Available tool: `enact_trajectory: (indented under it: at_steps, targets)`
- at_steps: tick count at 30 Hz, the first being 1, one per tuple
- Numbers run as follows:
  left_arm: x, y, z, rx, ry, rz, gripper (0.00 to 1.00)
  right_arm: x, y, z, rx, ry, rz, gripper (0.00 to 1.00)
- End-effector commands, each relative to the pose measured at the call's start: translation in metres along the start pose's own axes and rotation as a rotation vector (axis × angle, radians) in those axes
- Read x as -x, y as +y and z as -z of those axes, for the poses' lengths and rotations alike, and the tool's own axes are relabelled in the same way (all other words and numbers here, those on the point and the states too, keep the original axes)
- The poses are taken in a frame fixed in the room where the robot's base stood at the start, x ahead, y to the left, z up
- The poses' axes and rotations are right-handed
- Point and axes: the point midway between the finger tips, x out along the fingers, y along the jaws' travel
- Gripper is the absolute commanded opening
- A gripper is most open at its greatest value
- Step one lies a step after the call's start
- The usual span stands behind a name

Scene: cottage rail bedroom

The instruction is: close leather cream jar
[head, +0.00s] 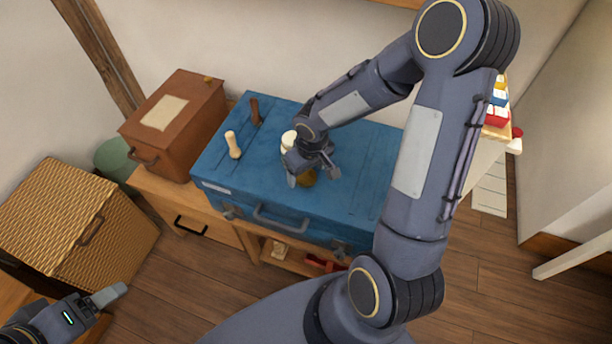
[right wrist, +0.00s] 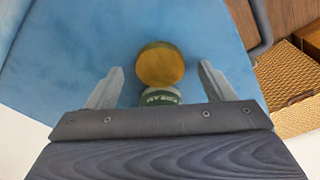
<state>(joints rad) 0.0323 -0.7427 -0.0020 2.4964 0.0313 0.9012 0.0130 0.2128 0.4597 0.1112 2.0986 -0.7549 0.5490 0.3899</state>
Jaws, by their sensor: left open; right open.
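A blue chest (head: 350,185) bears the task's objects. A round golden-brown disc (head: 306,177), which looks like a lid, shows just in front of my right gripper. It also shows in the right wrist view (right wrist: 160,64), between and beyond the fingers. I cannot tell whether disc and jar touch. My right gripper (head: 314,178) is open over the chest top, with nothing held. My left gripper (head: 112,294) is open and away from the chest, low at the left.
On the chest, a white-topped object (head: 288,141) is partly hidden behind my right wrist. A brown box (head: 175,120) and a wicker basket (head: 70,215) are further left.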

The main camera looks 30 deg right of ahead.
Motion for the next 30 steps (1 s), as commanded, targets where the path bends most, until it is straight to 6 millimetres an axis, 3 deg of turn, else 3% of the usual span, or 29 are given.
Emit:
enact_trajectory:
  at_steps: [3, 14, 24, 30]
  targets:
    - [-0.002, -0.0009, -0.001, 0.0, 0.0, 0.0, 0.71, -0.0106, -0.0001, 0.0, 0.0, 0.0, 0.0, 0.76]
    - [-0.0017, -0.0008, -0.0008, 0.0, 0.0, 0.0, 0.71, -0.011, 0.0001, 0.0005, 0.0, 0.001, 0.0, 0.76]
    - [-0.0017, -0.0008, -0.0009, 0.0, 0.0, 0.0, 0.71, -0.0109, 0.0001, 0.0005, 0.0, 0.001, 0.0, 0.31]
    - [-0.0017, -0.0008, -0.0009, 0.0, 0.0, 0.0, 0.71, -0.0109, 0.0001, 0.0004, 0.0, 0.001, 0.0, 0.28]
